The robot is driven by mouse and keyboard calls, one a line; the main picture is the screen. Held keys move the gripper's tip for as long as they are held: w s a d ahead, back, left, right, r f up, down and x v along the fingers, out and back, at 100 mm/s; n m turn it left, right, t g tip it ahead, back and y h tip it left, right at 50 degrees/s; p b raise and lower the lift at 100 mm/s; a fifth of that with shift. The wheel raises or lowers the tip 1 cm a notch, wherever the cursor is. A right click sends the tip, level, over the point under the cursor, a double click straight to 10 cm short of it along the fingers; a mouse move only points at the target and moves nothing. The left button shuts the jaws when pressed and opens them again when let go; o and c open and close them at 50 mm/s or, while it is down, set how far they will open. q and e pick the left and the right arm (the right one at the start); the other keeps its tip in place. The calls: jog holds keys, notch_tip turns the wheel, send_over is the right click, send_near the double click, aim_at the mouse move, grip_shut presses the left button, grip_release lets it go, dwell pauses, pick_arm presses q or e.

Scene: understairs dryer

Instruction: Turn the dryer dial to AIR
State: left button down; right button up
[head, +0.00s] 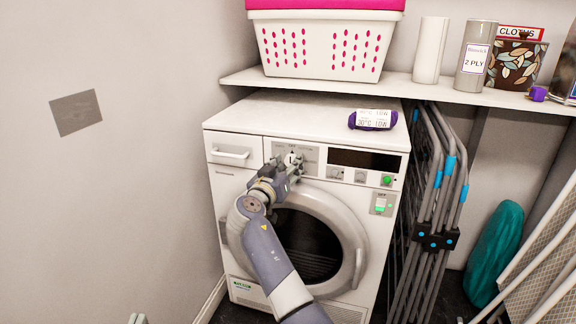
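The white dryer (306,118) stands against the wall under a shelf. Its dial (292,158) is on a grey panel with small printed labels, left of the dark display. My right gripper (286,168) is at the dial, with its fingers apart and beside it, covering part of the dial and panel. I cannot tell whether the fingers grip the dial. The AIR label and the dial's pointing direction are too small to read. A small pale piece at the bottom left edge may be the tip of my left gripper (137,319); too little of it shows.
A purple labelled item (372,121) lies on the dryer top. Folded drying racks (437,190) stand close on the right, with a teal object (495,252) beyond. The shelf (400,88) above holds a basket (322,48), rolls and a tin. The left wall is near.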

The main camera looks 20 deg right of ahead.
jog(key=c, duration=0.6)
